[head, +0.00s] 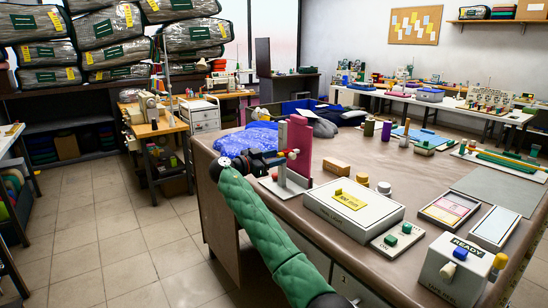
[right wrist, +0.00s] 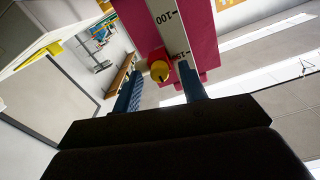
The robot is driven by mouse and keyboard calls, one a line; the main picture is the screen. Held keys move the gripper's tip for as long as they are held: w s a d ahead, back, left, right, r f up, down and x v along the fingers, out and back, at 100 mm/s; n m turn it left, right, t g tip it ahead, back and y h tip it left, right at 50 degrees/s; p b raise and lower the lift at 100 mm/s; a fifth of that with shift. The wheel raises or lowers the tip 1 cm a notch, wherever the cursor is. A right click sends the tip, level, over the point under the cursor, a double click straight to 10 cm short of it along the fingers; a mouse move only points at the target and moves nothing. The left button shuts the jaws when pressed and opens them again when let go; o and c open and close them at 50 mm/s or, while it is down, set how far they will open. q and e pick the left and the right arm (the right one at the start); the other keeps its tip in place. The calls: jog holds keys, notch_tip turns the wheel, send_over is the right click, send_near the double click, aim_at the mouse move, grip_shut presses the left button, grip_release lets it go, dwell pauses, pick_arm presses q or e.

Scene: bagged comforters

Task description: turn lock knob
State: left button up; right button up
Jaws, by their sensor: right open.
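The lock knob (right wrist: 159,68), red with a yellow centre, is on a magenta upright gauge (right wrist: 198,35) with a white scale strip (right wrist: 171,28). In the head view the gauge (head: 299,140) stands on a pale base near the table's left edge, and the knob (head: 292,154) shows small on its left side. My right gripper (head: 272,158) reaches the knob from the left. In the right wrist view its blue fingers (right wrist: 159,82) are open, one on each side of the knob. I cannot tell whether they touch it. My left gripper is not in view.
A box marked READY (head: 450,272) is near the front right.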

grip_shut()
